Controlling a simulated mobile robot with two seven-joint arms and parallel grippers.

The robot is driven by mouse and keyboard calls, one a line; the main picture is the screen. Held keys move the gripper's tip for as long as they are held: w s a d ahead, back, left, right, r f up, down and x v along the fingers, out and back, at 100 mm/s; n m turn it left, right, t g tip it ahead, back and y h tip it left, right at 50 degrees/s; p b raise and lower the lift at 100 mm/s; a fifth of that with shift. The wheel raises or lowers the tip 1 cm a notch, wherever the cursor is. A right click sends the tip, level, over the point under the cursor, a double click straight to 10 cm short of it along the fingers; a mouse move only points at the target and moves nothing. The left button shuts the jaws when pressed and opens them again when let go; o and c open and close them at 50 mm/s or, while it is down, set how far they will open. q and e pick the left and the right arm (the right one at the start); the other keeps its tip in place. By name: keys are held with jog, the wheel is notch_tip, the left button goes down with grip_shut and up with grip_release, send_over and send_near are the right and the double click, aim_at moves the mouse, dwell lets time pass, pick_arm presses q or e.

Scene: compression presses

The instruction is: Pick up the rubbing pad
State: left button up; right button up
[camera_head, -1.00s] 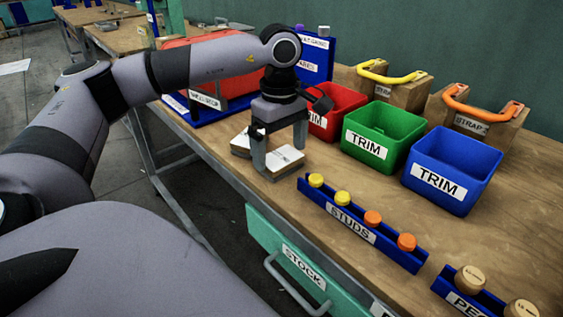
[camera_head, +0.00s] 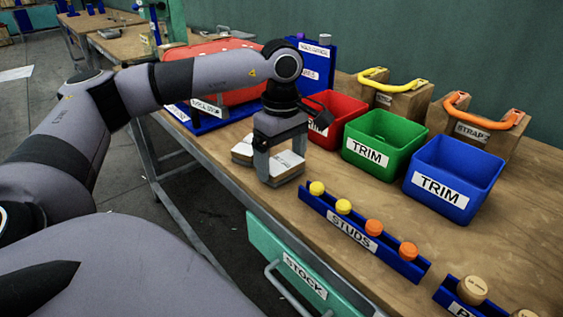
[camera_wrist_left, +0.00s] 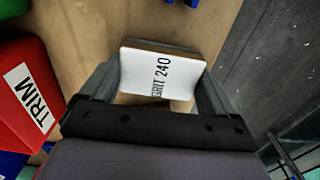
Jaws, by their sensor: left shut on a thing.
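My left gripper (camera_head: 280,160) points down over the workbench and is shut on a rubbing pad (camera_head: 287,168), one finger on each side. The pad is a flat block with a white top and a brown lower part. The left wrist view shows the same pad (camera_wrist_left: 143,72) between the fingers, its white face marked "GRIT 240". The pad is at or very near the bench top; I cannot tell if there is a gap under it. A second pale block (camera_head: 242,150) lies just left of it, partly hidden by the gripper. My right gripper is not in view.
Red (camera_head: 340,108), green (camera_head: 375,140) and blue (camera_head: 450,180) TRIM bins stand to the right. A blue STUDS rack (camera_head: 350,230) with yellow and orange studs lies in front. Strap blocks (camera_head: 478,130) stand behind. The STOCK drawer (camera_head: 300,275) is below the bench edge.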

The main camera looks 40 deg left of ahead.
aim_at(282, 161)
pick_arm(q)
notch_tip(282, 161, up, 19)
jog(key=p, duration=0.4)
jog(key=shift+r+p, duration=0.2)
jog(key=shift+p, duration=0.2)
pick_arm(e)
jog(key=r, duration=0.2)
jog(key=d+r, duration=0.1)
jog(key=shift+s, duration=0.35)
